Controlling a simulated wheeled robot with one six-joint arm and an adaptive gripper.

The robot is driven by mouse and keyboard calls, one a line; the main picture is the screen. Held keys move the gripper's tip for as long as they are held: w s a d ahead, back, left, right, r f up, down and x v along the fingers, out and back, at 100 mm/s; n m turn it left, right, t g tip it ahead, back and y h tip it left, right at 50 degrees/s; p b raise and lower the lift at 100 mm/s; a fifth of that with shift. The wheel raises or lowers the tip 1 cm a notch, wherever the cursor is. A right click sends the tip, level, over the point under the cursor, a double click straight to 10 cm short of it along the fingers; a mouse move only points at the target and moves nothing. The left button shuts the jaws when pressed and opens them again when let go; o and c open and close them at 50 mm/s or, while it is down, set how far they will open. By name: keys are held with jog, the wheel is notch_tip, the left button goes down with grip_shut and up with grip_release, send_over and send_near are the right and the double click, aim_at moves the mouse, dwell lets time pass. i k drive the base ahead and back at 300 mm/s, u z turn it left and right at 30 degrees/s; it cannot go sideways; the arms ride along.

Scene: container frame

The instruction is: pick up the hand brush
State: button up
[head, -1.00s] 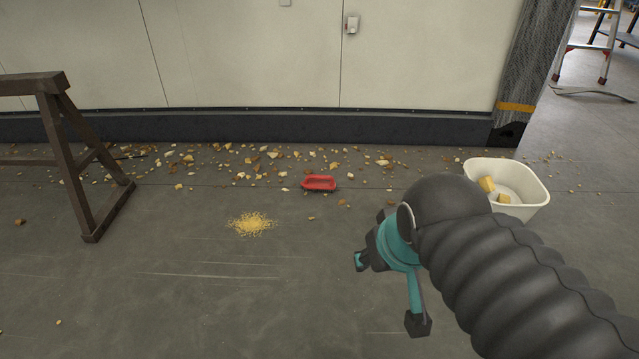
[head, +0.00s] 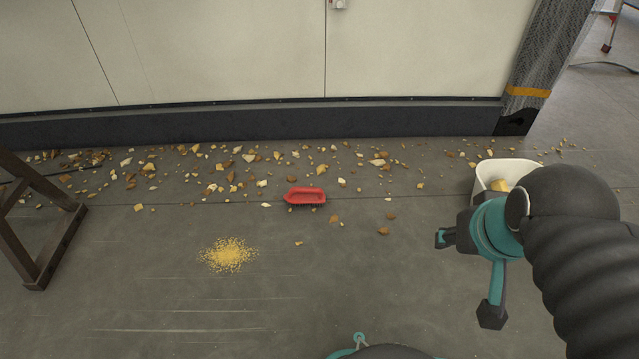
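The hand brush (head: 305,196) looks to be the small red object lying on the grey floor near the middle of the head view, among scattered crumbs; its bristles cannot be made out clearly. My gripper (head: 464,277) is at the right, in front of and to the right of the red object and well apart from it. Its two dark-tipped fingers are spread wide, with nothing between them.
A pile of yellow grains (head: 229,255) lies left of centre. A white tub (head: 488,174) stands at the right, partly hidden by my arm. A brown trestle (head: 38,235) stands at the left. A pale wall (head: 215,50) closes off the back.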

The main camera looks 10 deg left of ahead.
aim_at(305, 196)
jog(key=u, duration=0.35)
jog(key=i, duration=0.95)
jog(key=u, duration=0.6)
